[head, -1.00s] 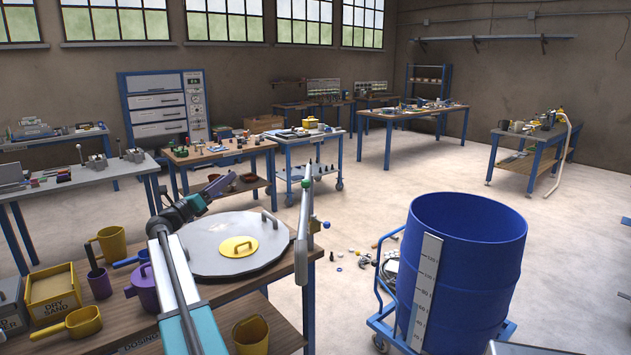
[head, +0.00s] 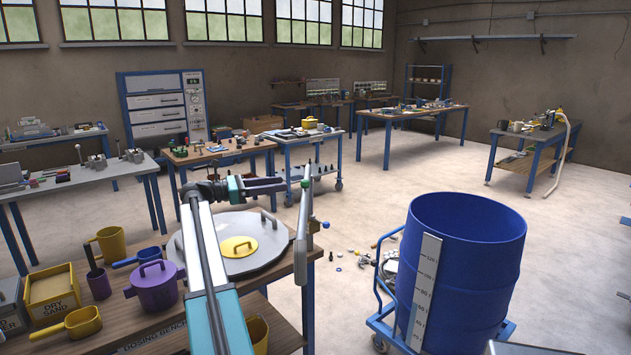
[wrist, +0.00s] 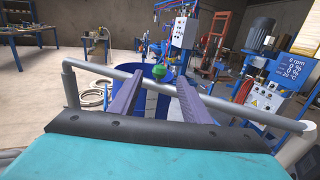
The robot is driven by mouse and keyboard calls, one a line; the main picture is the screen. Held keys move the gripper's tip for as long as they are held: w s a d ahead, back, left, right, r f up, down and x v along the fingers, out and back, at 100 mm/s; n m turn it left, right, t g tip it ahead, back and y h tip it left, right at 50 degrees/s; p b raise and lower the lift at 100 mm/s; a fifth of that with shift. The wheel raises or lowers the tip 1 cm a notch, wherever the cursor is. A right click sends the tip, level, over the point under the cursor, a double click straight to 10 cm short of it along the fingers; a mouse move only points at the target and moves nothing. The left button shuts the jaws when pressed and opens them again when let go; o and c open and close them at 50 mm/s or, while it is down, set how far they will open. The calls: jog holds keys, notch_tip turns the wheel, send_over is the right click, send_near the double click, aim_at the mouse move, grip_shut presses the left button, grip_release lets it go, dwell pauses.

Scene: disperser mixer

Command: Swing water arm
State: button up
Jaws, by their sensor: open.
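A grey metal pipe (head: 303,215), which looks like the water arm, stands at the right edge of the dosing bench in the head view. A blue knob (head: 325,225) is beside it. My gripper (head: 286,183) is open, with its purple fingers pointing right, close to the pipe's upper part. In the wrist view a grey pipe (wrist: 100,69) runs slantwise across the two spread fingers (wrist: 164,77). I cannot tell whether the fingers touch it. The blue drum (head: 465,275) with a white level scale stands right of the bench, and also shows beyond the fingers (wrist: 153,103).
The dosing bench (head: 165,335) holds a large grey lid (head: 205,255), a purple pot (head: 157,288) and yellow scoops. A blue trolley (head: 375,325) carries the drum. Loose small parts lie on the floor between bench and drum. Open floor stretches behind the drum.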

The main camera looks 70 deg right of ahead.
jog(key=p+x, duration=0.4)
jog(key=x, duration=0.9)
jog(key=shift+s+d+p, duration=0.3)
jog(key=shift+p, duration=0.05)
grip_shut()
